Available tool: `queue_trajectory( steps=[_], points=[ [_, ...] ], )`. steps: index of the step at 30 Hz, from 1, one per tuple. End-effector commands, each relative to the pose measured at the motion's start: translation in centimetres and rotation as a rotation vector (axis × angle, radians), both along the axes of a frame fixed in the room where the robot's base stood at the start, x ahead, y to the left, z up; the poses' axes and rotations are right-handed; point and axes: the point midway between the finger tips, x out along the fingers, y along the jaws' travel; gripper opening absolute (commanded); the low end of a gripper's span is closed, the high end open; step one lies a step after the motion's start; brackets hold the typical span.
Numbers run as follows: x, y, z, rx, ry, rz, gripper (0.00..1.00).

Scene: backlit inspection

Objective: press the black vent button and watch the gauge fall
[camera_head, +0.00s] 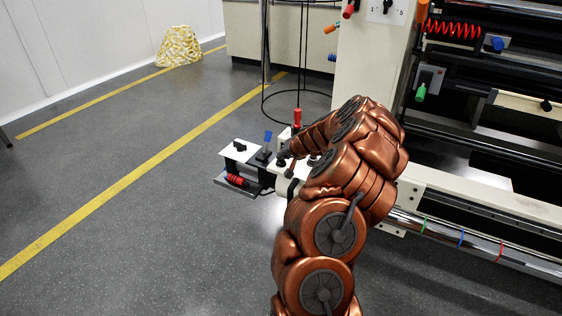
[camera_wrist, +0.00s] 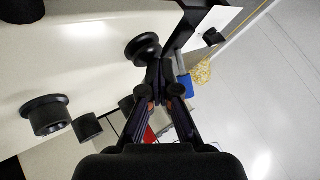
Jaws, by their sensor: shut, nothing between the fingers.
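In the wrist view my gripper (camera_wrist: 160,78) is shut and empty, its fingertips close to a round black knob (camera_wrist: 143,48) on a pale panel (camera_wrist: 85,55). I cannot tell whether they touch it. More round black knobs or buttons, a large one (camera_wrist: 47,115) and a smaller one (camera_wrist: 87,127), stand to the left on the panel. I cannot tell which one is the vent button. In the head view my arm reaches the pale bench unit and hides part of it. No gauge face can be made out in either view.
A white plate with a black switch (camera_head: 239,148) and a red coil (camera_head: 237,180) sit at the unit's left end. A blue piece (camera_wrist: 186,85) is just right of my fingers. A machine frame with rails (camera_head: 470,235) stands right. Grey floor (camera_head: 120,240) is clear at left.

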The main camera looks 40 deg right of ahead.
Motion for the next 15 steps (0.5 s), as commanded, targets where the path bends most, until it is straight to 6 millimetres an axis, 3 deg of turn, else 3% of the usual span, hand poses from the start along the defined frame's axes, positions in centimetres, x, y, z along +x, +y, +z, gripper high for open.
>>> queue_trajectory(
  steps=[15],
  points=[
    [0.0,0.04,0.77,0.001,0.001,0.001,0.0]
  ],
)
